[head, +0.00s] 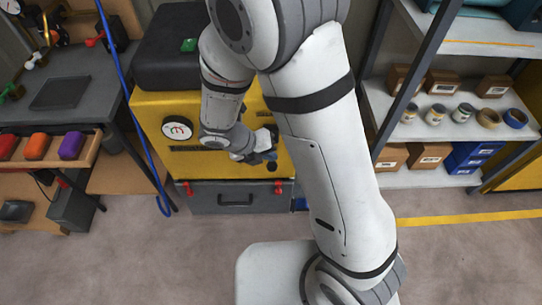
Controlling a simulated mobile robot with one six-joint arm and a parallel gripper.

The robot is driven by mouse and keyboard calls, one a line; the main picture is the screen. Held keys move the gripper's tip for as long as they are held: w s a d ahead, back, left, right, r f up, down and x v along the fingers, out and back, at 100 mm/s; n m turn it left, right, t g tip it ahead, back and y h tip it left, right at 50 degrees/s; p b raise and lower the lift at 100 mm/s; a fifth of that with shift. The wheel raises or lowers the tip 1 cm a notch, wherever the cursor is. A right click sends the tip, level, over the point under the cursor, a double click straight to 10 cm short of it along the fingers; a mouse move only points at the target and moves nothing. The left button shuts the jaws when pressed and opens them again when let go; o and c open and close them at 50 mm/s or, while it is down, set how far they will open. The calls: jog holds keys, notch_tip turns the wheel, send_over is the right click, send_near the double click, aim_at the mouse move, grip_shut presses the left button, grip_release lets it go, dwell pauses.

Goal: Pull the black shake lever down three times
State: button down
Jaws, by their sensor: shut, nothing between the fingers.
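A yellow machine (148,110) with a black top (165,60) and a round white gauge (177,128) stands in front of me in the head view. My gripper (268,156) is at the front face of the machine, right of the gauge, and it is shut with nothing seen in it. A small black part (273,130) shows just above my gripper; I cannot tell if it is the shake lever. My arm covers the right part of the machine's front. I cannot tell whether my gripper touches anything.
A grey drawer (235,198) with red latches sits below the machine. A blue hose (128,92) hangs at its left, beside a workbench (60,112) with an open drawer of coloured items. Metal shelves (450,98) with boxes and cans stand at the right. The floor in front is clear.

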aim_at(270, 165)
jog(key=shift+s+f+b, duration=0.35)
jog(key=shift+f+b, duration=0.2)
jog(key=shift+f, duration=0.35)
jog(key=shift+s+f+b, duration=0.3)
jog(key=shift+f+b, duration=0.25)
jog(key=shift+f, duration=0.3)
dwell(1.3)
jog(key=shift+r, duration=0.15)
dwell(0.5)
notch_tip(270, 165, up, 6)
jog(key=w+p, duration=0.2)
jog(key=p, duration=0.5)
jog(key=shift+w, duration=0.15)
dwell(0.3)
jog(key=r+p, duration=0.1)
jog(key=w+r+p, duration=0.1)
jog(key=r+p, duration=0.2)
jog(key=p, duration=0.1)
jog(key=shift+w+r, duration=0.3)
jog(key=shift+w, duration=0.05)
dwell(0.7)
